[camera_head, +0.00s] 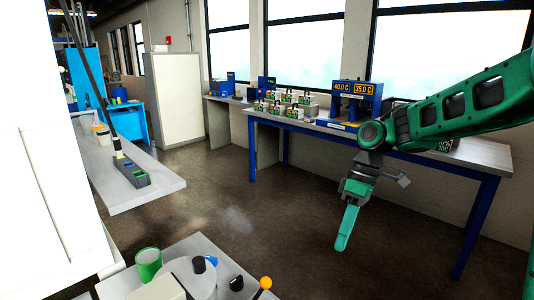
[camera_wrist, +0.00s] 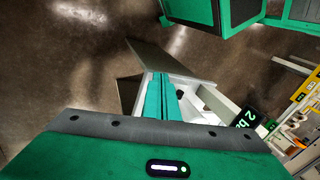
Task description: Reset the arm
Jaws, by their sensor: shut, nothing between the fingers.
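My green arm reaches in from the right in the head view and bends down at the elbow. My gripper (camera_head: 343,243) hangs pointing down over the open floor, in front of the blue-legged table. Its green fingers are together and hold nothing. In the wrist view the closed fingers (camera_wrist: 162,85) point away from the camera, with nothing between them. No object touches the gripper in either view.
A blue-legged table (camera_head: 408,155) holds a bath with 40.0 C and 35.0 C displays (camera_head: 355,98) and several boxes. A low grey table (camera_head: 118,285) with a green cup (camera_head: 148,263) is at the bottom. A grey counter (camera_head: 130,195) is left. Floor between is clear.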

